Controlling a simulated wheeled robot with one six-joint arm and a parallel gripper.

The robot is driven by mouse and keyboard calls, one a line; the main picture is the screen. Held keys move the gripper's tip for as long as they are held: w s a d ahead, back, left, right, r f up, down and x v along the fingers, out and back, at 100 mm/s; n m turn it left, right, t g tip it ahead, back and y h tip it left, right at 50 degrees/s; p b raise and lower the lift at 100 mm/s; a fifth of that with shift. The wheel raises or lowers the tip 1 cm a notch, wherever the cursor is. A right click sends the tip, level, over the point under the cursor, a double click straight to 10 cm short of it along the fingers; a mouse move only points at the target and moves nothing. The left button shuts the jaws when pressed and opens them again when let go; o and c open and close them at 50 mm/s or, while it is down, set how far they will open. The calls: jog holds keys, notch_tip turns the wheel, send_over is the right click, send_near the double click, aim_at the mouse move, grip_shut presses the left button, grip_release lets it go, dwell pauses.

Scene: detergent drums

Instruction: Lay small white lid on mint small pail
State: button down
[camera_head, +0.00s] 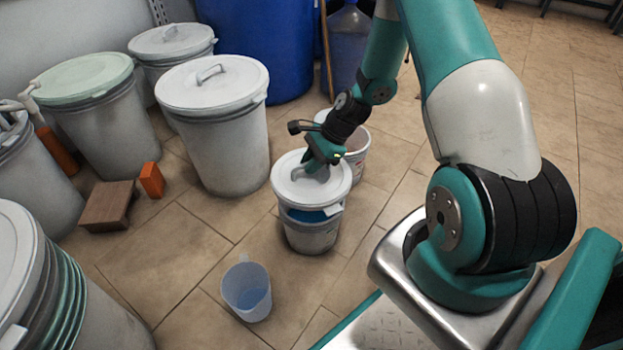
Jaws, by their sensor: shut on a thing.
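The small white lid (290,187) is round with a raised handle and a tab at its right edge. My gripper (318,166) is shut on its handle; the fingertips are partly hidden by the wrist. The lid is over a small pail (312,237), pale grey-white with blue contents showing below the lid's front edge. A gap shows between the lid and the pail's front rim, so the lid looks held above it; the back rim is hidden. A second small pale pail (357,157) stands just behind, partly hidden by my arm. I cannot make out a clear mint colour on either.
A clear jug (247,290) with blue liquid stands on the tiles in front. Large lidded drums (213,120) stand at the left and back. A brown block (107,205) and an orange block (152,180) lie between them. A blue barrel (262,45) is behind.

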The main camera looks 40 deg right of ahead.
aim_at(312, 177)
jog(key=shift+d+f, duration=0.1)
jog(key=shift+f, duration=0.2)
notch_tip(312, 177, down, 4)
jog(key=b, duration=0.5)
jog(key=shift+f, duration=0.85)
jog(key=shift+r+p, duration=0.1)
jog(key=shift+p, duration=0.25)
jog(key=shift+f+p, duration=0.65)
jog(key=shift+f, duration=0.2)
dwell(1.5)
jog(key=c, duration=0.6)
grip_release()
